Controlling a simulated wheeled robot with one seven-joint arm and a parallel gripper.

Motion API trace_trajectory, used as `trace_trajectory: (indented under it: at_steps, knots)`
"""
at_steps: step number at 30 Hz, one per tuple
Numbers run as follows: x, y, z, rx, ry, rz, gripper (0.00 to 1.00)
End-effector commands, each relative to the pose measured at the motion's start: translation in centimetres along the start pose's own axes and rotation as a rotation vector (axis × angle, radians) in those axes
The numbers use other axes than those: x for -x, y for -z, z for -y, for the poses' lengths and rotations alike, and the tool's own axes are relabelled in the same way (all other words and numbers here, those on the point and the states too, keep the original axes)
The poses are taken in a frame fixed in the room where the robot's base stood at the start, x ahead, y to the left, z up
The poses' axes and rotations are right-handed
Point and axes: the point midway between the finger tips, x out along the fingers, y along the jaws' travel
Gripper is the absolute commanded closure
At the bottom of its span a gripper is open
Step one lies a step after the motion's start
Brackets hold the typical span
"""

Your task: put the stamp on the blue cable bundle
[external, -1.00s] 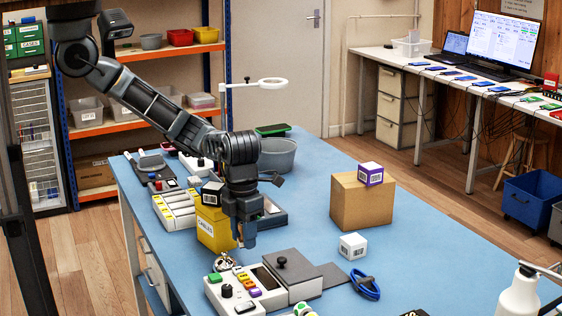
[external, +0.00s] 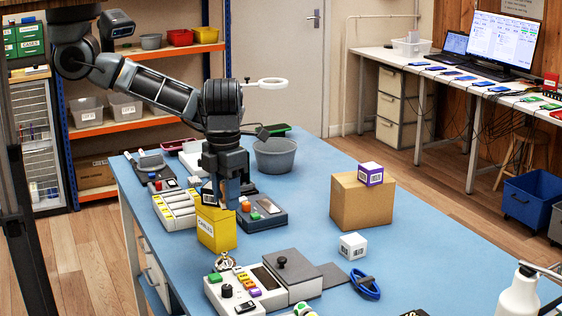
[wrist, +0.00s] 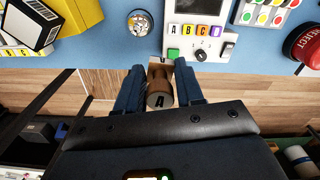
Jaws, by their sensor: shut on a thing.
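The stamp (wrist: 159,98), a brown wooden piece with a dark letter A on its round end, is between my gripper's fingers in the wrist view. My gripper (external: 223,192) is shut on it. In the external view my gripper is raised near the yellow box, and I cannot clearly make out the stamp there. The blue cable bundle (external: 365,284) lies coiled on the blue table at the right front, apart from my gripper. It is out of the wrist view.
The yellow box (external: 216,232) stands by my gripper. A button panel (external: 245,288) and a grey box with a black knob (external: 287,278) lie left of the bundle. A white cube (external: 352,246) and a cardboard box (external: 361,204) stand behind it. Table right of the cardboard box is clear.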

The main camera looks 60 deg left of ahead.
Motion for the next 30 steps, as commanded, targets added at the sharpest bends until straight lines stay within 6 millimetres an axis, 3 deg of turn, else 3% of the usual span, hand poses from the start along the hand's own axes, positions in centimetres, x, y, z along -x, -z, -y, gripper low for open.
trace_trajectory:
  at_steps: [1, 6, 19, 30]
  knots:
    - [-1.0, -0.5, 0.9, 0.01, -0.004, -0.001, 0.92]
    - [-1.4, -2.5, 3.9, 0.033, -0.003, -0.001, 0.92]
    - [-1.4, -8.4, 13.4, 0.114, -0.002, -0.001, 0.92]
    - [-0.5, -10.7, 18.7, 0.151, -0.002, -0.002, 0.92]
